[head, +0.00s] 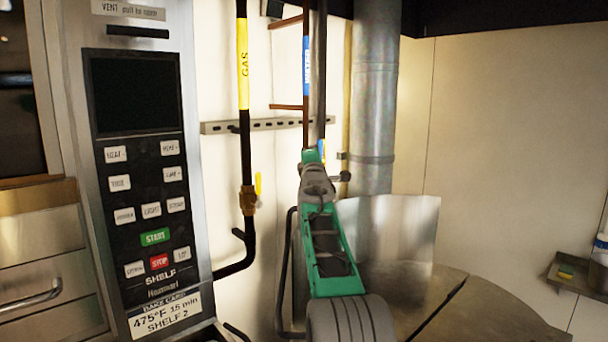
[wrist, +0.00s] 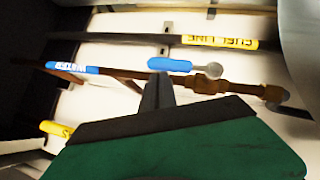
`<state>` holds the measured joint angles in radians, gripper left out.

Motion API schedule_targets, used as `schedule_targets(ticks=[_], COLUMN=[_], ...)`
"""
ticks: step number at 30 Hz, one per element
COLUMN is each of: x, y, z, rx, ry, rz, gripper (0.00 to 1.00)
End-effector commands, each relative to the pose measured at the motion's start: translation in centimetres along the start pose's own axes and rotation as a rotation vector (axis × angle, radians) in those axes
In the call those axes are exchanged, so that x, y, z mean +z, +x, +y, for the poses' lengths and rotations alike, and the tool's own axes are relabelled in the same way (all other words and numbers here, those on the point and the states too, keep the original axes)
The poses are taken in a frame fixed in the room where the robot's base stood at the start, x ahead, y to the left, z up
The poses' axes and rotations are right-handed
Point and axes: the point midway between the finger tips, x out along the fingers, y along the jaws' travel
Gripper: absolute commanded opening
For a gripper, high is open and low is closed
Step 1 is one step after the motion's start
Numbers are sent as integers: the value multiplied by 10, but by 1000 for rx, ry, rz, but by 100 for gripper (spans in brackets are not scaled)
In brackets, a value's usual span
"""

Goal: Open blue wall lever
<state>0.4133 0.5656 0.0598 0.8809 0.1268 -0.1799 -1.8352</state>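The blue wall lever (wrist: 170,65) lies roughly alongside a copper-brown pipe in the wrist view, with a round grey end (wrist: 212,70) at its right near a brass valve (wrist: 215,83). In the head view only a small blue piece of the lever (head: 321,148) shows, just past my gripper tip. My gripper (wrist: 158,82) is a single narrow grey wedge with its fingers together, pointing at the lever's lower left part. Its tip appears at or just short of the lever; I cannot tell whether they touch. My gripper also shows in the head view (head: 312,165), largely covering the valve.
A yellow lever (head: 258,184) sits by the black gas pipe (head: 243,130) to the left. A pipe with a yellow label (wrist: 219,42) runs beside the blue lever. An oven control panel (head: 140,190) stands at left, and a large metal duct (head: 374,90) and round kettle lid (head: 490,310) at right.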

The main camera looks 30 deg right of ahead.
Motion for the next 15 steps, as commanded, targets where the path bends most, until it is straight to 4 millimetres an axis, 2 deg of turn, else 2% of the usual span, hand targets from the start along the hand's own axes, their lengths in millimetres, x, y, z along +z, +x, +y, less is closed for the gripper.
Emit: schedule_targets(ticks=[1,9,12,15], x=[5,6,0,-15], y=[0,-1,-6,-18], z=[3,4,5,7], rx=[5,7,9,9], ry=[-1,-2,-2,0], rz=[-9,-12,-12,-7], gripper=[0,0,0,0])
